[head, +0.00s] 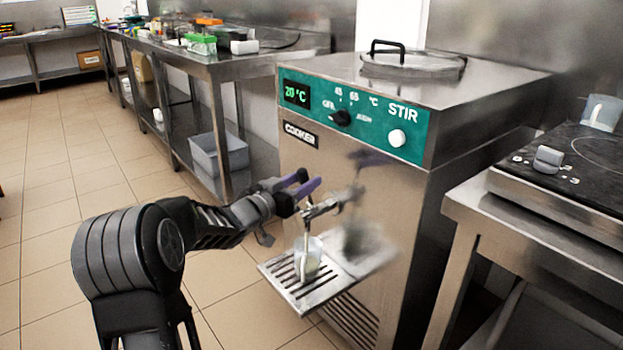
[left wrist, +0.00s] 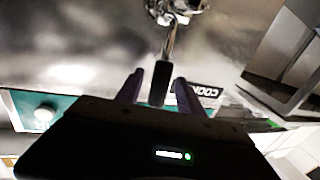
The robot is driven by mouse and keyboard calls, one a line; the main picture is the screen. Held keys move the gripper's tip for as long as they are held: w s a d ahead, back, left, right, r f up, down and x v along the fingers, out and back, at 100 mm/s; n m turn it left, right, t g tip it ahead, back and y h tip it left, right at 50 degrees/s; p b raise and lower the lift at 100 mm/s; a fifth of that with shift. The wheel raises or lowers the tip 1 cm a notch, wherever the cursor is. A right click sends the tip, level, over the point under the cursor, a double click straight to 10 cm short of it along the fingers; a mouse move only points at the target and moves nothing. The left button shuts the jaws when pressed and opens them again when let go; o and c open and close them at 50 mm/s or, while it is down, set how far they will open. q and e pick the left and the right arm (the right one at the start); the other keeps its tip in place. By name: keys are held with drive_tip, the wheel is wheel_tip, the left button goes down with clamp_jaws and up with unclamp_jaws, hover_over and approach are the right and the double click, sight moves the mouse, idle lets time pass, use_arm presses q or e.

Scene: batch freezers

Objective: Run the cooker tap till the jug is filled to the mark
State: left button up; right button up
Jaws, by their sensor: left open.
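The cooker (head: 380,190) is a steel box with a teal panel showing 20 °C. Its tap (head: 320,209) sticks out from the front. A small clear jug (head: 308,262) stands upright under the tap on the slotted drip tray (head: 335,286). The jug holds something pale low down; its mark is too small to make out, and I cannot tell whether anything flows. My left gripper (head: 297,186) is open at the tap. In the left wrist view the tap's dark lever grip (left wrist: 160,84) lies between its purple fingers (left wrist: 157,92). My right gripper is not in view.
A hob (head: 590,155) on a steel stand is at the right. A steel bench (head: 210,62) with green boxes runs along the back left, with a grey bin (head: 218,152) below. The cooker's lid (head: 412,64) is on top. The tiled floor at left is clear.

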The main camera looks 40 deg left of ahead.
use_arm(q)
drive_tip(key=shift+w, duration=1.75)
drive_tip(key=shift+c, duration=0.3)
clamp_jaws()
